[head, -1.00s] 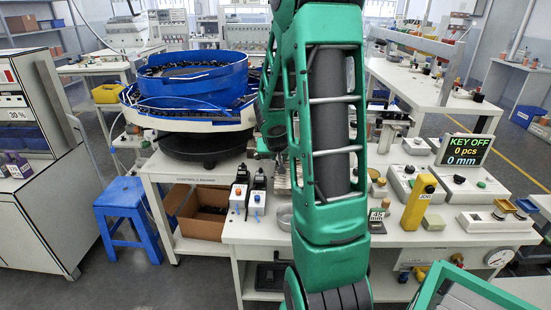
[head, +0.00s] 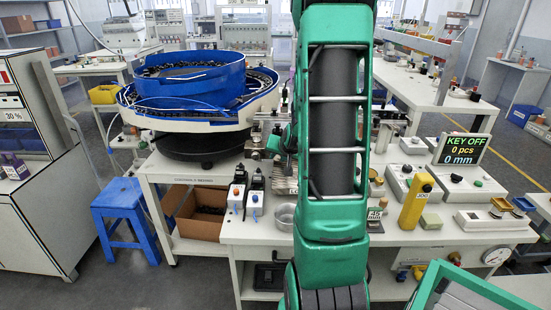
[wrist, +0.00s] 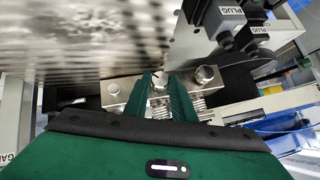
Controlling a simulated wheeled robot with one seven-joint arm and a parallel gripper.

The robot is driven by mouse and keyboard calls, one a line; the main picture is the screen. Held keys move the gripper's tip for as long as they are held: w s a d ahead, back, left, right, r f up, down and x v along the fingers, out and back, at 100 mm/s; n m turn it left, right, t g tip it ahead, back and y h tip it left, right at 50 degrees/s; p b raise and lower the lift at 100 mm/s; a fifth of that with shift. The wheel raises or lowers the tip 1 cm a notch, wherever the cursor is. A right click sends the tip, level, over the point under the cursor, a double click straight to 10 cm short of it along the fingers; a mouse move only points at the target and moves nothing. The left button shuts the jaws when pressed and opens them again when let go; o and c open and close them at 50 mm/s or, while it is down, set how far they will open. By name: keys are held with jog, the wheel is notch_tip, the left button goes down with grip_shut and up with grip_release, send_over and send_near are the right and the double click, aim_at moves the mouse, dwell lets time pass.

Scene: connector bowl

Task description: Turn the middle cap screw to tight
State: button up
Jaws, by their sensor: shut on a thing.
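In the wrist view three silver cap screws stand in a row on a metal block (wrist: 131,90). The middle cap screw (wrist: 159,78) has a dark mark on its round head and sits between the two green fingers of my gripper (wrist: 161,91), which is shut on it. The left cap screw (wrist: 113,88) and the right cap screw (wrist: 205,73) stand free on either side of the fingers. In the head view my green arm hides most of the work spot, and the screws cannot be made out there.
Dark blocks with PLUG labels (wrist: 232,18) stand close to the right of my fingers. A blue bowl feeder (head: 190,78) stands left of my arm. A display (head: 462,149) reads KEY OFF, 0 pcs, 0 mm. A yellow post (head: 417,200) stands on the bench at right.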

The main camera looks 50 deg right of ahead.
jog(key=shift+w, duration=0.1)
jog(key=o, duration=1.1)
jog(key=shift+c, duration=0.2)
jog(key=v, duration=1)
jog(key=shift+a+r, duration=0.2)
jog(key=shift+r, duration=0.05)
jog(key=shift+c, duration=0.2)
